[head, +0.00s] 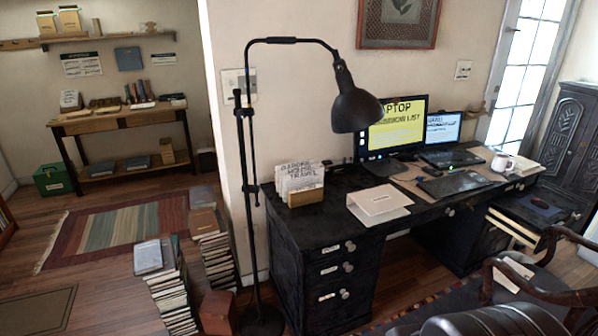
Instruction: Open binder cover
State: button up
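A white binder (378,204) lies on the left half of the black desk (335,231), close to the desk's front edge. Its cover looks closed and carries small dark marks, too small to read. My gripper does not show in the head view, so I cannot see where it is relative to the binder.
A file box (300,182) stands left of the binder. A black floor lamp (356,107) reaches over the desk. A monitor (395,130), a laptop (450,152) and a white mug (499,162) are to the right. A wooden chair (560,250) stands at the front right. Book stacks (168,290) crowd the floor at left.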

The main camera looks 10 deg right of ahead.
aim_at(375, 201)
jog(key=i+l, duration=0.25)
jog(key=i, duration=0.25)
jog(key=i+l, duration=0.3)
jog(key=i, duration=0.2)
jog(key=i+l+z, duration=0.1)
jog(key=i+l, duration=0.15)
jog(key=i, duration=0.2)
jog(key=i+l, duration=0.25)
jog(key=i, duration=0.25)
